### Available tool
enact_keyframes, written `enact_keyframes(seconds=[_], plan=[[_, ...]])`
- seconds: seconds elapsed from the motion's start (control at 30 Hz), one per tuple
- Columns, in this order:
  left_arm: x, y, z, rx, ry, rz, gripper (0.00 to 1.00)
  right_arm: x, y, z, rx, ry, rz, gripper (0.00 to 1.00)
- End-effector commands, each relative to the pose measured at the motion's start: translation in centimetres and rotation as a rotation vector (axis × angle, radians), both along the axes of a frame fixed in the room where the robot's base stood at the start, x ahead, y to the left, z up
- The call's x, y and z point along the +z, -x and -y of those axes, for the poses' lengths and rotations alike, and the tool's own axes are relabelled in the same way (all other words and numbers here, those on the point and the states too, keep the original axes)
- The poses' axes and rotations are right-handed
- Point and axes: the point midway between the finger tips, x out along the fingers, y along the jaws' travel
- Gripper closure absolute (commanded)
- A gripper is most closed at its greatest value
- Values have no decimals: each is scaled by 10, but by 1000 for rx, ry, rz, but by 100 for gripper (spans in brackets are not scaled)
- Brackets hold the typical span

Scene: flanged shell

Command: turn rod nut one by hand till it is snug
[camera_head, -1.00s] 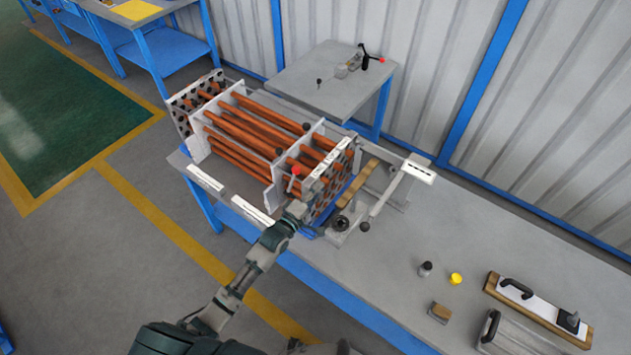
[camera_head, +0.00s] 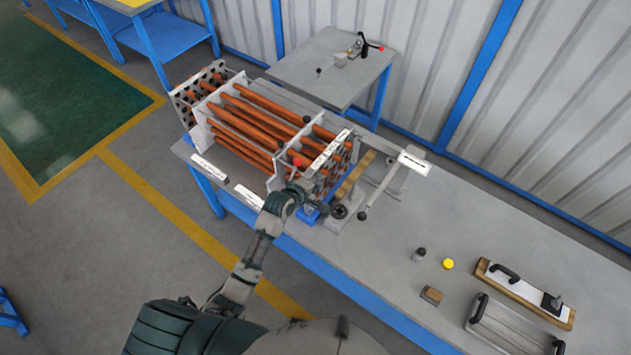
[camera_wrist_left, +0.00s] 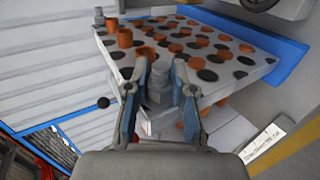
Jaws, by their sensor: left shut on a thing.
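The tube bundle (camera_head: 262,120), with copper-coloured tubes through pale plates, lies on the bench. Its near end plate, full of orange and dark holes, shows in the left wrist view (camera_wrist_left: 225,62). My left gripper (camera_head: 308,197) is at the near lower corner of this end. In the left wrist view my left gripper (camera_wrist_left: 161,88) has its two fingers on either side of a grey, rounded piece (camera_wrist_left: 160,80) in front of the plate's edge, shut on it. This looks like the rod nut; its thread and seating are hidden. My right gripper is not in view.
A fixture with a grey arm and white label (camera_head: 414,163) stands right of the bundle. A dark cylinder (camera_head: 419,254), a yellow cap (camera_head: 447,263), a small block (camera_head: 431,296) and handled tools (camera_head: 525,292) lie on the bench's right half. Bare bench lies between.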

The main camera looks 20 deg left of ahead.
Motion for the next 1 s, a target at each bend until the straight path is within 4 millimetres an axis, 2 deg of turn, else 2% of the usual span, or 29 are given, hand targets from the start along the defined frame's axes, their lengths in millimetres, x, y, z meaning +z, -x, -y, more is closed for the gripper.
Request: enact_keyframes(seconds=[0.03, 0.37, 0.4, 0.43, 0.47, 0.83, 1.0], plan=[[-7, 4, 5, -9, 3, -20, 100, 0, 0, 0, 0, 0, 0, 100], [-8, 4, 5, -9, 2, -25, 100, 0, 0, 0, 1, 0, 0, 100], [-8, 4, 5, -9, 2, -25, 74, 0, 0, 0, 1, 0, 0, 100], [-8, 4, 5, -9, 2, -25, 67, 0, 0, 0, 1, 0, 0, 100], [-8, 4, 5, -8, 1, -25, 65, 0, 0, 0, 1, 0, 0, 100], [-3, 3, -1, -3, 2, -13, 65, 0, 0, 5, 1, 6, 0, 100], [6, 17, -7, -2, 3, -12, 65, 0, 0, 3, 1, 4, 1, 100]])
